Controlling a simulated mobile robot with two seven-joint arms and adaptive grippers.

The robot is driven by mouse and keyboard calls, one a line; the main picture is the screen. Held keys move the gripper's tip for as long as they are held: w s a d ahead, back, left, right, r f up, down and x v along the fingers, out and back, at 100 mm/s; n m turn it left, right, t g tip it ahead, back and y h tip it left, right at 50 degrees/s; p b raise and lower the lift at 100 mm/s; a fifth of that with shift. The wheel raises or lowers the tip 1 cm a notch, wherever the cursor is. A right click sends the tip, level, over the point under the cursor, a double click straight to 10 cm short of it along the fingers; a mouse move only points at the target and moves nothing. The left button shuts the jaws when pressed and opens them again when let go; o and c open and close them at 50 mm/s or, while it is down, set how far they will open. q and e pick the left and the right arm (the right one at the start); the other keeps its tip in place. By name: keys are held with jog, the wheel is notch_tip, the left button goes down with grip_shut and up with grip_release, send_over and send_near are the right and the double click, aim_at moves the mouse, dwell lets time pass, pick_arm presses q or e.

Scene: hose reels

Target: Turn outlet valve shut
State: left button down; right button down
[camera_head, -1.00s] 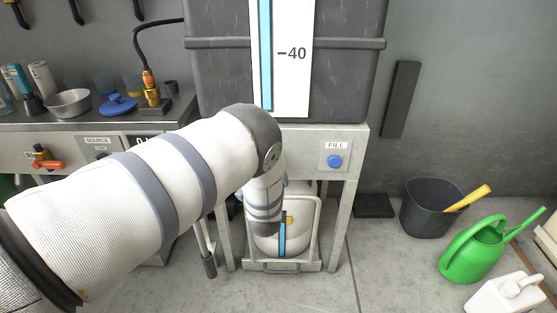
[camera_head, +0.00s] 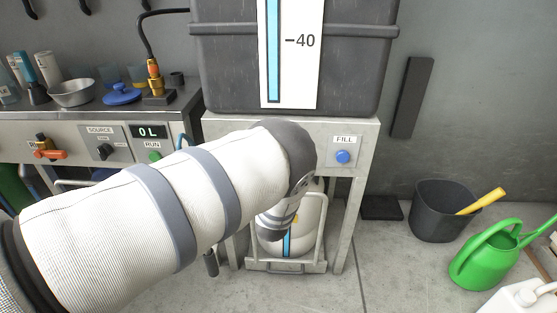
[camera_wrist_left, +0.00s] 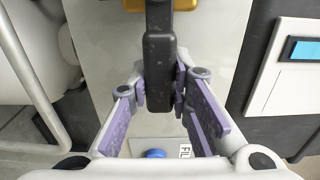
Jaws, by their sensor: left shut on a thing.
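A dark lever handle (camera_wrist_left: 159,55) stands upright in the middle of the left wrist view, and I take it to be the outlet valve's handle. Brass-coloured metal (camera_wrist_left: 187,5) shows behind its far end. My left gripper (camera_wrist_left: 160,88) has its purple-padded fingers closed on the handle's sides. In the head view my left arm hides this gripper and the valve, under the big grey tank (camera_head: 225,70). My right gripper is in neither view.
The tank's steel stand (camera_head: 358,190) carries a blue FILL button (camera_head: 343,157). A white container (camera_head: 308,225) stands between its legs. A bench panel with a 0 L display (camera_head: 148,132) is on the left. A black bucket (camera_head: 432,215) and green watering can (camera_head: 483,255) stand right.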

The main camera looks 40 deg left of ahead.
pick_arm(q)
jog(key=shift+s+f, duration=0.1)
jog(key=c, duration=1.4)
grip_release()
jog(key=shift+c, duration=0.2)
jog(key=v, duration=1.2)
